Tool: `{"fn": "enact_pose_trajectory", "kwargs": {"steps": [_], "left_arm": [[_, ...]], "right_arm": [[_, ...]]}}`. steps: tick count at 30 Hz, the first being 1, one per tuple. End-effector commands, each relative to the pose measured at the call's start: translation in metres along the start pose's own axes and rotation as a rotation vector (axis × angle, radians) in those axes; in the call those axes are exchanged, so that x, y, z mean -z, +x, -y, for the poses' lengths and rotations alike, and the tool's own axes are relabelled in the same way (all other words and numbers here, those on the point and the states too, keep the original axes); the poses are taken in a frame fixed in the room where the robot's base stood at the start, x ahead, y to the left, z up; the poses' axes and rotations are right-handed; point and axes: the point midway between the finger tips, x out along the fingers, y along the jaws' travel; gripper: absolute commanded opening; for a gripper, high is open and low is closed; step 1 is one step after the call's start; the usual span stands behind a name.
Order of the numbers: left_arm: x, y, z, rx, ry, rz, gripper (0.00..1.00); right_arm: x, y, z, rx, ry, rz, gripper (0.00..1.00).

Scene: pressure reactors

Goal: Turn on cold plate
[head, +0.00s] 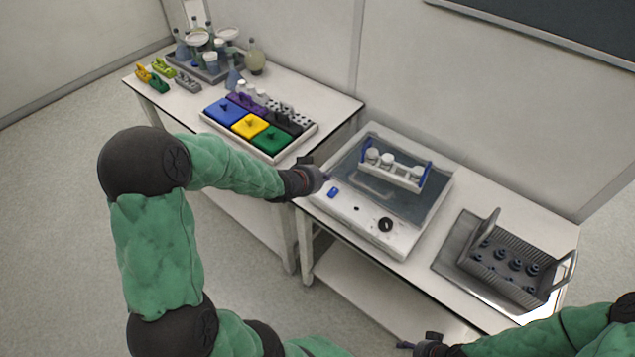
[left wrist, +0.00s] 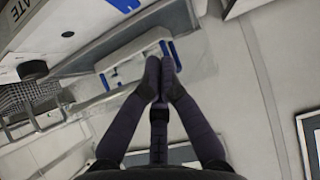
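The cold plate (head: 408,238) is a white unit with a grey recessed top, on the right-hand table. Its front panel carries a blue switch (head: 333,192) at the left, a small black dot and a black knob (head: 385,225). In the left wrist view the blue switch (left wrist: 124,4) is at the top edge and the knob (left wrist: 33,70) at the left. My left gripper (head: 324,178) is close to the switch, at the unit's left front corner. Its fingertips (left wrist: 160,62) are together with nothing between them; contact with the switch cannot be told. My right gripper (head: 416,344) is low at the bottom, its fingers unclear.
A white rack (head: 388,173) with blue ends and white-capped vessels stands on the cold plate. A grey metal rack (head: 507,272) stands to the right. The left table holds a tray of coloured blocks (head: 290,150) and glassware (head: 256,62). A gap separates the tables.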

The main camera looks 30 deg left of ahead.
Motion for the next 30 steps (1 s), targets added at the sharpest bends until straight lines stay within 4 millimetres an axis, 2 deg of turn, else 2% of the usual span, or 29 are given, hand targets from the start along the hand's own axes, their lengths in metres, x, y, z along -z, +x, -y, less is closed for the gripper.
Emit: {"fn": "enact_pose_trajectory", "kwargs": {"steps": [1,4,10,15,26,30], "left_arm": [[-0.003,0.013,-0.001,-0.003,0.000,0.000,0.00],[-0.003,0.030,-0.001,-0.002,0.001,0.000,0.00],[-0.021,0.049,0.000,0.000,0.000,0.001,0.00],[-0.028,0.056,0.000,0.000,-0.001,0.001,0.00],[-0.028,0.057,0.000,0.000,0.000,0.000,0.00],[-0.027,0.059,0.000,0.000,0.001,0.030,0.00]], "right_arm": [[0.000,0.007,-0.003,0.000,0.000,0.000,0.50],[0.001,0.013,-0.005,0.000,0.000,0.000,0.50],[0.001,0.025,-0.009,0.000,0.000,0.000,0.50],[0.001,0.029,-0.010,0.000,0.000,0.000,0.50],[0.001,0.029,-0.010,0.000,0.000,0.000,0.50],[0.001,0.022,-0.008,0.000,0.000,0.000,0.50]]}}
